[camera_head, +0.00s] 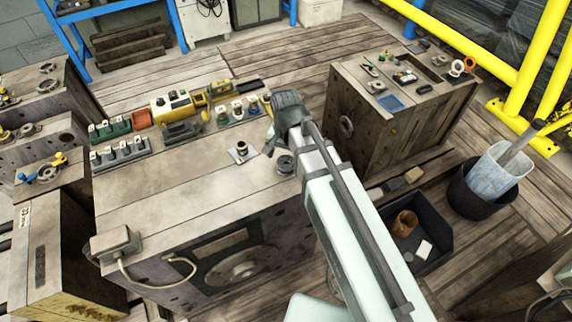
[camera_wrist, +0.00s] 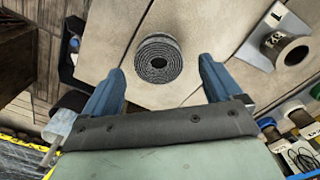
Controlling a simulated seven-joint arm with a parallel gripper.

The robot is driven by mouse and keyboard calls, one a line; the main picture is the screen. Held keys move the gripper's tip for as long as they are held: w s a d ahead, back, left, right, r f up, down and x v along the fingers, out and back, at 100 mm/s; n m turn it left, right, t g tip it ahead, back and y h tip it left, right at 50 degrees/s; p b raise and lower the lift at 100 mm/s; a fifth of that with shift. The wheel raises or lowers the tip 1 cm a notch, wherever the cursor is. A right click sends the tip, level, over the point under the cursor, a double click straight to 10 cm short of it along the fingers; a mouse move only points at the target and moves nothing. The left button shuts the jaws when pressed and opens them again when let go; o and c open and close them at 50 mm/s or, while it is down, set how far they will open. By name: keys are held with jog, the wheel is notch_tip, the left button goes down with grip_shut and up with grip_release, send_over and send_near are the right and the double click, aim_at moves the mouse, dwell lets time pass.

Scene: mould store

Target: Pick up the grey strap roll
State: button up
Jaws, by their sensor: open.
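The grey strap roll (camera_wrist: 158,78) is a dark grey spiral coil with a hole in its middle. It lies flat on the pale block top in the wrist view, between and beyond my two fingertips. In the head view the roll (camera_head: 285,164) is near the right front edge of the central block, just below my gripper (camera_head: 276,146). In the wrist view my blue-grey fingers (camera_wrist: 162,66) are spread wide with nothing between them. The roll looks apart from both fingers.
A small plate with a metal ring (camera_head: 241,151) lies left of the roll; it also shows in the wrist view (camera_wrist: 283,48). Several coloured items and a yellow tool (camera_head: 221,91) line the block's back. A cabled box (camera_head: 115,240) sits front left. A dark bin (camera_head: 418,230) stands on the floor.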

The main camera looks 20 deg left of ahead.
aim_at(286, 161)
jog(key=shift+w+f, duration=0.1)
jog(key=shift+f, duration=1.6)
jog(key=c, duration=1.2)
jog(key=shift+o, duration=0.2)
jog(key=shift+r, duration=0.1)
